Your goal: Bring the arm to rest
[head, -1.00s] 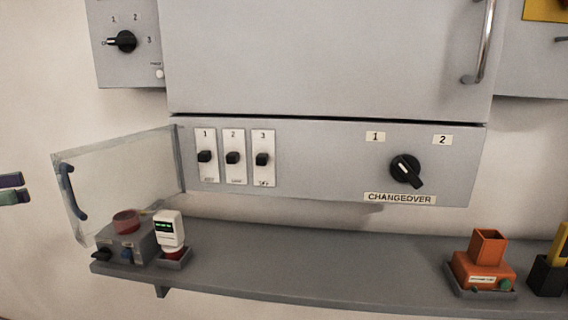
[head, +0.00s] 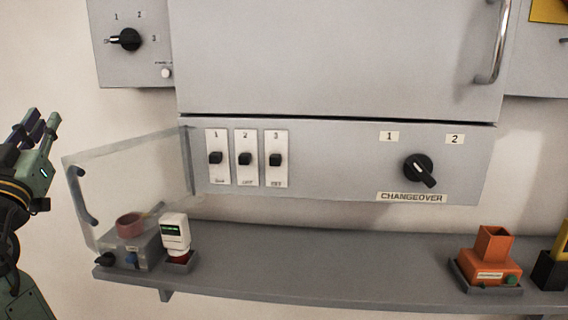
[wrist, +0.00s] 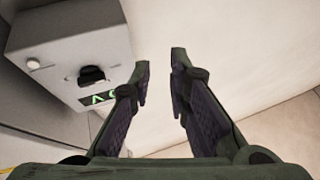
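My gripper (head: 40,130) is at the left edge of the head view, left of the clear hinged cover and pointing up and to the right. In the wrist view my gripper (wrist: 160,75) shows two dark fingers with a clear gap between the tips. Nothing is between them. Pale wall lies behind the gap. My gripper is apart from the panel and the shelf.
The clear cover (head: 90,170) swings out beside three switches (head: 245,158). A changeover knob (head: 418,170) sits right of them. A grey box (head: 135,45) hangs upper left.

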